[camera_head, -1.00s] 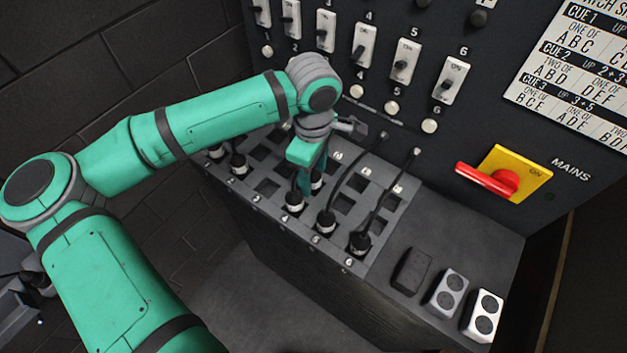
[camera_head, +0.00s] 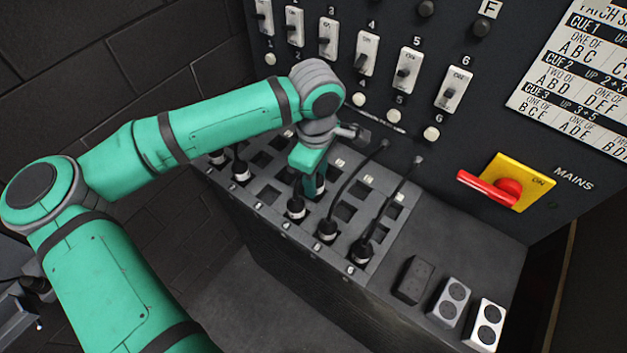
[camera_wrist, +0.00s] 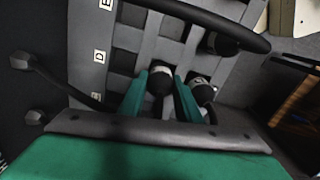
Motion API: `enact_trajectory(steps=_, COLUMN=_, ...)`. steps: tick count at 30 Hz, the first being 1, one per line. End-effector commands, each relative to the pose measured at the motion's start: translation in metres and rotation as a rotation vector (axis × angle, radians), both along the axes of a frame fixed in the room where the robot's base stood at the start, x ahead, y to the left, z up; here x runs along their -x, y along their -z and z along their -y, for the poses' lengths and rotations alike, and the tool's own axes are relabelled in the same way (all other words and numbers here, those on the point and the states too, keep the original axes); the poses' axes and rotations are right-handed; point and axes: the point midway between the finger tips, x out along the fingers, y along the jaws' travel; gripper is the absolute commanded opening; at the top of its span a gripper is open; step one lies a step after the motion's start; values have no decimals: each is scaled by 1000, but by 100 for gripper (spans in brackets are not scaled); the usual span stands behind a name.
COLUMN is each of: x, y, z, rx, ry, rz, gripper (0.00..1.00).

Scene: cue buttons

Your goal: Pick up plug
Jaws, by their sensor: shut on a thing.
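A black plug with a pale band (camera_wrist: 160,82) sits between the two green fingers of my gripper (camera_wrist: 161,95) in the wrist view. My gripper (camera_head: 311,182) is shut on it, low over the patch panel (camera_head: 268,195) in the head view. There the fingers and wrist hide most of this plug, and I cannot tell whether it is clear of its socket. A second plug (camera_wrist: 203,92) stands just right of the fingers in the wrist view. In the head view other black plugs stand in the front row, such as one at column 4 (camera_head: 296,208) and one at column 5 (camera_head: 327,231).
Black cables (camera_head: 348,180) arch from the front plugs to the upright panel. Switches (camera_head: 409,70) and a red mains handle (camera_head: 488,186) are on that panel. Three small blocks (camera_head: 449,300) lie on the ledge at right. Several square sockets (camera_head: 345,211) are empty.

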Motion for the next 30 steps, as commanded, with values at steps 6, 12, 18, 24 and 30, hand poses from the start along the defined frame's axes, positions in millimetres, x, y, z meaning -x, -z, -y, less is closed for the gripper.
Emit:
enact_trajectory(steps=6, x=5, y=-29, z=-3, rx=-2, ry=-4, rz=3, gripper=6)
enact_trajectory(steps=12, x=33, y=-62, z=-3, rx=-3, ry=-6, rz=4, gripper=6)
enact_trajectory(steps=18, x=70, y=-91, z=-1, rx=-2, ry=-5, rz=2, gripper=6)
enact_trajectory(steps=24, x=107, y=-107, z=1, rx=-1, ry=-6, rz=2, gripper=6)
enact_trajectory(steps=30, x=130, y=-118, z=2, rx=0, ry=-5, rz=1, gripper=6)
